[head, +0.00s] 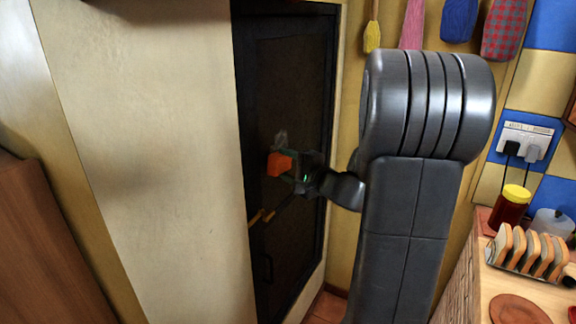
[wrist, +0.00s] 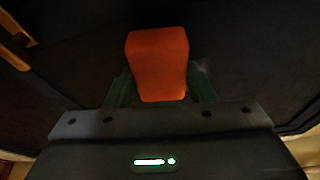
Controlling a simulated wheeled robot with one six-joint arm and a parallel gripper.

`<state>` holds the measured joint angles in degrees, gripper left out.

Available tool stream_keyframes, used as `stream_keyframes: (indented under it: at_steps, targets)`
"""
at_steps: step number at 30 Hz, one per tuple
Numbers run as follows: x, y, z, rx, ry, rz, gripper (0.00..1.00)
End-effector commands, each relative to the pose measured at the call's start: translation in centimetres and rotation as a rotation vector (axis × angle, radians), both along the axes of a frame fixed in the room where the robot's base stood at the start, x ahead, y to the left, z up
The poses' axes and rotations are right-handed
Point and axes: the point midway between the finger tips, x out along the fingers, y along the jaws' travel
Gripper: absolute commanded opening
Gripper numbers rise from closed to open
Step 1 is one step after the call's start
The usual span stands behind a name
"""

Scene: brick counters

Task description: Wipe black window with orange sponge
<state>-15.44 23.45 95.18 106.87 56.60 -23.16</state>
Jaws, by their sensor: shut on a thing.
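The black window (head: 285,90) is a tall dark pane in a black frame, set in the pale wall in the head view. Its dark surface (wrist: 250,50) fills most of the wrist view. My gripper (head: 290,170) is shut on the orange sponge (head: 279,164) in front of the pane. In the wrist view the sponge (wrist: 158,65) sits between the green fingers of my gripper (wrist: 160,90). I cannot tell whether the sponge touches the pane. A faint pale smudge (head: 281,138) shows on the pane just above the sponge.
A yellowish handle (head: 262,217) is on the window just below my gripper. A pale wall (head: 150,150) stands to the left. At right, a counter (head: 500,290) holds a toast rack (head: 530,250) and a yellow-lidded jar (head: 511,205).

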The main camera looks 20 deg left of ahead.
Motion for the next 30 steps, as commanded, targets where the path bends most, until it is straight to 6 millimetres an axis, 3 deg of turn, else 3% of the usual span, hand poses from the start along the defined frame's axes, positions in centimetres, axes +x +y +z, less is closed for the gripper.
stream_keyframes:
  at_steps: [30]
  targets:
    - [0.1, 1.4, 0.0, -0.001, -0.002, 0.001, 0.31]
